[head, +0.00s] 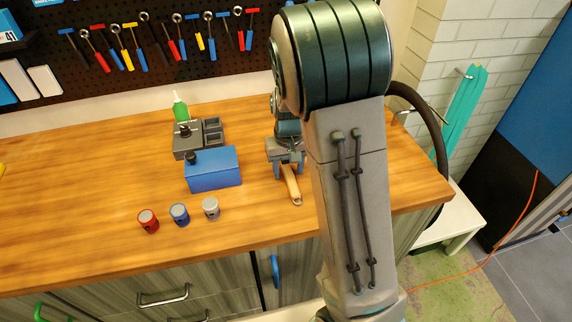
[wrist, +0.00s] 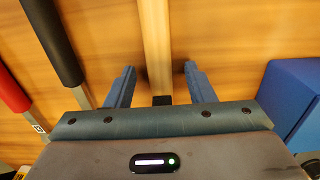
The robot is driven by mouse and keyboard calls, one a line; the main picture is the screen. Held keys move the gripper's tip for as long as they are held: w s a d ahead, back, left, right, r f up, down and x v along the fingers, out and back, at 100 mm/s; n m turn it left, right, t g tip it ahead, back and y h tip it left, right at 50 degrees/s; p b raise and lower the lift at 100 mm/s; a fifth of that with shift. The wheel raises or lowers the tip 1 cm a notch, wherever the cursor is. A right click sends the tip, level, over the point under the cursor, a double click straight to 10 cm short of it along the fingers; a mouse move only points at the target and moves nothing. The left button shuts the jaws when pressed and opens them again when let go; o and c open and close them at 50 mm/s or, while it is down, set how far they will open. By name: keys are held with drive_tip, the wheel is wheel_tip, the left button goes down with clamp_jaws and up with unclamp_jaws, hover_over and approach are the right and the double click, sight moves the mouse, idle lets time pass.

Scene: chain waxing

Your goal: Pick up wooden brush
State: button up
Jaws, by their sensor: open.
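The wooden brush (head: 291,184) lies on the workbench (head: 100,200), its pale handle pointing toward the front edge. Its other end is hidden under my gripper (head: 285,166) in the head view. In the wrist view, the brush handle (wrist: 156,45) runs between the two blue fingers of my gripper (wrist: 158,78). The fingers are open, with a gap on each side of the handle. I cannot tell how high the fingertips are above the bench.
A blue box (head: 213,170) stands left of my gripper, with a grey tray (head: 186,148) behind it. Red (head: 148,221), blue (head: 180,215) and grey (head: 211,209) cans stand in front. Tools with black and red handles (wrist: 52,40) appear in the wrist view's left.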

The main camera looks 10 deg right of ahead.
sight(288, 171)
drive_tip(key=shift+c, duration=0.3)
clamp_jaws()
drive_tip(key=shift+r, duration=0.1)
drive_tip(key=shift+r, duration=0.5)
wheel_tip(288, 171, up, 2)
drive_tip(key=shift+w+r+b, duration=0.1)
drive_tip(key=shift+r+b, duration=0.15)
drive_tip(key=shift+b, duration=0.05)
drive_tip(key=w+d+r+b, duration=0.1)
drive_tip(key=w+d+r, duration=0.1)
drive_tip(key=d+r, duration=0.5)
drive_tip(key=d, duration=0.4)
drive_tip(key=shift+w+d+r+b, duration=0.2)
drive_tip(key=shift+w+b, duration=0.05)
drive_tip(key=shift+b, duration=0.1)
